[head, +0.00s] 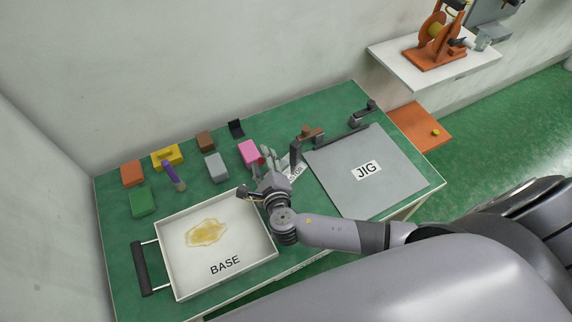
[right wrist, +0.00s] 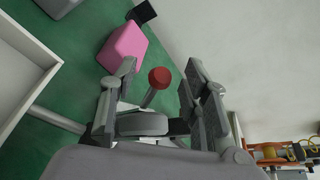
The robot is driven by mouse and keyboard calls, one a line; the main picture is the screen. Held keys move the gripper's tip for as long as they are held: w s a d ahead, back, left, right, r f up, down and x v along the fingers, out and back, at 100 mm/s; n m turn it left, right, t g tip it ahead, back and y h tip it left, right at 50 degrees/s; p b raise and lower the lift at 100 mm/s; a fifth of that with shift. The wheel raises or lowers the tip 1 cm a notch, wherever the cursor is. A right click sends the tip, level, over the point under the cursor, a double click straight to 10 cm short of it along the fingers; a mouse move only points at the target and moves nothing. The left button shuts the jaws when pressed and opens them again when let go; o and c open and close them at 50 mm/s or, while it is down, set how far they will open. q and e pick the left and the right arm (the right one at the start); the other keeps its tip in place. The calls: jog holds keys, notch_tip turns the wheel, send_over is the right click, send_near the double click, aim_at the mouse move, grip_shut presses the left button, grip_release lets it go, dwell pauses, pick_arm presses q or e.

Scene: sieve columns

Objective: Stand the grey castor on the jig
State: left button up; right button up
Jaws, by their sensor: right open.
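A grey part with a red round knob (right wrist: 159,78), which looks like the castor, shows between the finger pads of my right gripper (right wrist: 158,92) in the right wrist view. In the head view the red knob shows beside my right gripper (head: 268,178), over a partly covered label ending in "TOR" (head: 294,168). My right gripper is open, its fingers on either side of the knob; I cannot tell whether they touch it. My left gripper is out of view.
A white tray labelled BASE (head: 262,247) with a yellow spill stands at the left front. Several coloured blocks, including a pink one (head: 248,150), lie behind it. A brown-topped clamp (head: 310,132) and a dark one (head: 362,116) stand along the jig's back edge.

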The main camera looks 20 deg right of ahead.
jog(key=shift+w+f, duration=0.1)
jog(key=shift+w, duration=0.25)
jog(key=shift+c, duration=0.3)
grip_shut()
dwell(0.6)
